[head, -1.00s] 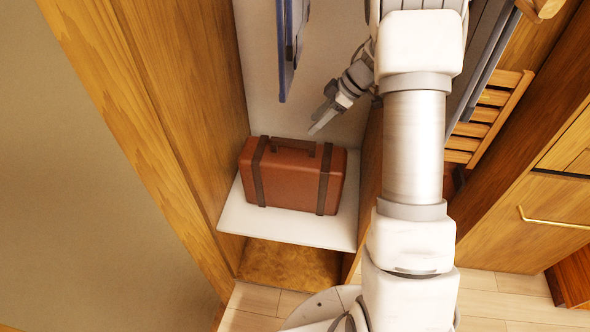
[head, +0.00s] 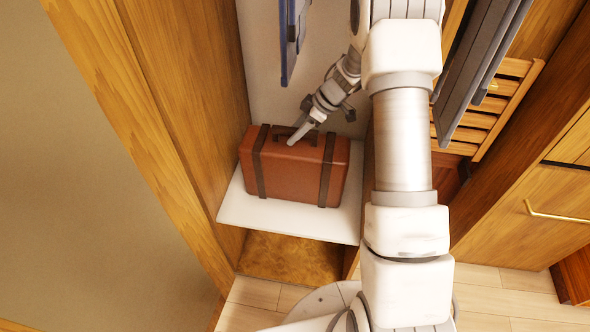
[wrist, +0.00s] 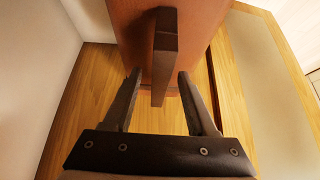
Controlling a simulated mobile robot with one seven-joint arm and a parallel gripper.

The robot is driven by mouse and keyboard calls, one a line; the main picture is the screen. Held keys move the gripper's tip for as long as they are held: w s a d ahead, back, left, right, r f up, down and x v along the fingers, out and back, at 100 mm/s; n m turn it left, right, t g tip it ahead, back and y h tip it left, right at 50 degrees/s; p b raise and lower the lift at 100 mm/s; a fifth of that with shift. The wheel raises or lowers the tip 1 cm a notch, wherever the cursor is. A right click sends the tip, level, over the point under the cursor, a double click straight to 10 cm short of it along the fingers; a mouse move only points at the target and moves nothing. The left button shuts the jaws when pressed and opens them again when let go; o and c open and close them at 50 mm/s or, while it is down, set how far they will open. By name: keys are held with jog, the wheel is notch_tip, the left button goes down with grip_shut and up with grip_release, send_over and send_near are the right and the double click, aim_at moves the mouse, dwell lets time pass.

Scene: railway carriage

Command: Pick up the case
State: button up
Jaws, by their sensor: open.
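The case (head: 290,180) is a reddish-brown suitcase with two dark straps and a dark handle (head: 283,132) on top. It stands upright on a white shelf (head: 280,219). My gripper (head: 295,138) is at the top of the case, over the handle. In the wrist view the case (wrist: 195,25) fills the top middle, with its dark handle (wrist: 164,45) pointing down the picture. The open fingers of my gripper (wrist: 159,75) lie on either side of the handle's line, with gaps on both sides. I cannot tell how deep the handle sits between them.
A wooden side panel (head: 190,90) is close to the case's left, and another wooden partition is on its right, partly behind my arm. A dark blue hanging item (head: 290,40) is above. A slatted wooden rack (head: 480,120) is further right.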

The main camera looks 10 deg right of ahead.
jog(key=shift+w+a+f, duration=0.1)
jog(key=shift+a+f, duration=0.1)
jog(key=shift+f, duration=0.15)
grip_shut()
dwell(1.1)
jog(key=shift+r, duration=0.2)
